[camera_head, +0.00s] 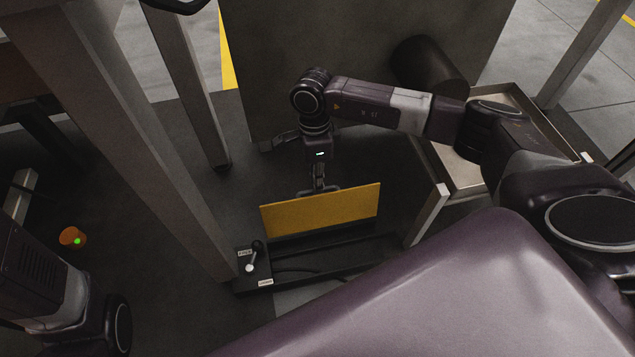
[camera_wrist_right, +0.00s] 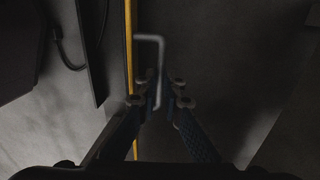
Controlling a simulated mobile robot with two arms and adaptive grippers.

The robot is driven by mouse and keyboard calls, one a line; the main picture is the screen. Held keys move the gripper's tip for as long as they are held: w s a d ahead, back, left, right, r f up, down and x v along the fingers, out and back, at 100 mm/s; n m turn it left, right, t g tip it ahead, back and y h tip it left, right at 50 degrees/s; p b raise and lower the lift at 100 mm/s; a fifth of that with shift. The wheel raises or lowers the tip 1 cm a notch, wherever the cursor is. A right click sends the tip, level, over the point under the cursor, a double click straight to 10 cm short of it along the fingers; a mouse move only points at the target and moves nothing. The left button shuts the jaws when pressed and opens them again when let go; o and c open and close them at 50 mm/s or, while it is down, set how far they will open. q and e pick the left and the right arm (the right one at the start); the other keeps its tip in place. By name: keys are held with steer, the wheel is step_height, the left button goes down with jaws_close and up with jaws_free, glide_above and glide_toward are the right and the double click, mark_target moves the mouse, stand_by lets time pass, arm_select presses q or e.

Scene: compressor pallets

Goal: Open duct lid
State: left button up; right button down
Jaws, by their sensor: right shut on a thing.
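The duct lid is a yellow-orange panel (camera_head: 322,208) in the head view, standing tilted up above a dark duct (camera_head: 350,258) low on the floor. In the right wrist view the lid shows nearly edge-on as a thin yellow strip (camera_wrist_right: 129,50). A grey bent handle (camera_wrist_right: 150,38) stands off beside that strip. My right gripper (camera_head: 320,188) is at the lid's upper edge; in the wrist view its fingers (camera_wrist_right: 160,98) are closed around the handle. My left arm shows at the lower left of the head view, but its gripper is out of sight.
A small box with a lever (camera_head: 252,268) sits at the duct's left end. Grey posts (camera_head: 130,130) stand to the left. A tray-like table (camera_head: 465,180) stands at the right, under my right arm. An orange cylinder (camera_head: 70,236) lies at the left. A dark panel rises behind.

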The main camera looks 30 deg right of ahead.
steer(key=c, duration=2.1)
jaws_free()
steer(key=r, duration=0.4)
steer(key=w+r, duration=0.1)
steer(key=r, duration=0.7)
steer(key=shift+w+d, duration=0.25)
